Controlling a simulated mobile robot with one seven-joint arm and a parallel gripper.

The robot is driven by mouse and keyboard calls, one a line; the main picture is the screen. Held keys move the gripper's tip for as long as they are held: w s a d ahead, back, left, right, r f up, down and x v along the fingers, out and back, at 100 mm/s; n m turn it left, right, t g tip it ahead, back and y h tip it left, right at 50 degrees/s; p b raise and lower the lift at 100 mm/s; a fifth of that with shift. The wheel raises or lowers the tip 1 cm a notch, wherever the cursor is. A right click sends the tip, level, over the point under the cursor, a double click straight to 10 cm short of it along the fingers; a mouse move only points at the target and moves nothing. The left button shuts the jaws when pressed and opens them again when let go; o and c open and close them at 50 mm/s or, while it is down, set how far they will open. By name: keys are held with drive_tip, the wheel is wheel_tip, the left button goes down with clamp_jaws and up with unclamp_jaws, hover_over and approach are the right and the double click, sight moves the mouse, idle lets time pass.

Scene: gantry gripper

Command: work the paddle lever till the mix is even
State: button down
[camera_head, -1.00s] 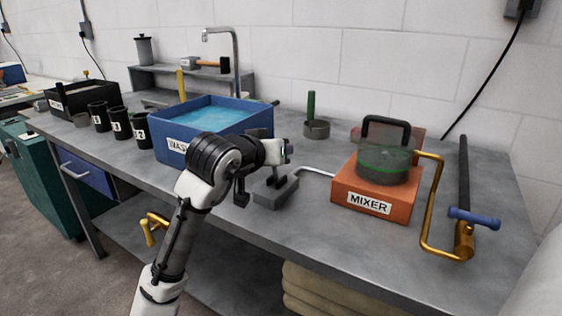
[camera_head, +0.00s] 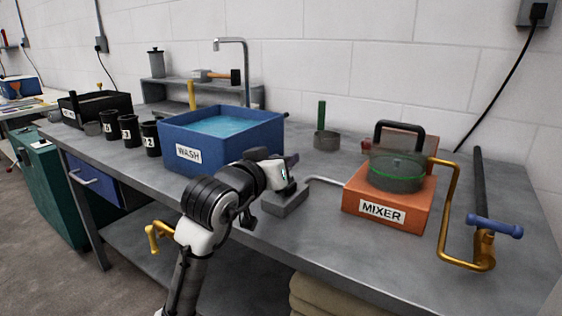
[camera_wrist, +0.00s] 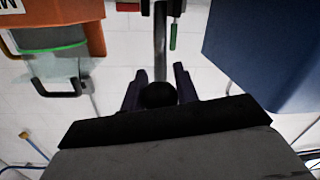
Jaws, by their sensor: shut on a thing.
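The orange mixer (camera_head: 388,210), labelled MIXER, stands on the bench with a see-through round vessel (camera_head: 397,173) on top. My gripper (camera_head: 287,168) is above this block. In the wrist view my gripper (camera_wrist: 159,86) is shut on the dark round knob (camera_wrist: 158,96) of the grey lever (camera_wrist: 160,42). My wrist hides most of the lever in the head view.
The blue WASH tub (camera_head: 222,140) stands close on the left of my gripper. The bench front is clear.

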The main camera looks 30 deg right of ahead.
drive_tip(key=c, duration=1.1)
unclamp_jaws()
drive_tip(key=shift+o, duration=0.2)
drive_tip(key=v, duration=1.3)
drive_tip(key=shift+s+a, duration=0.15)
drive_tip(key=shift+a, duration=0.25)
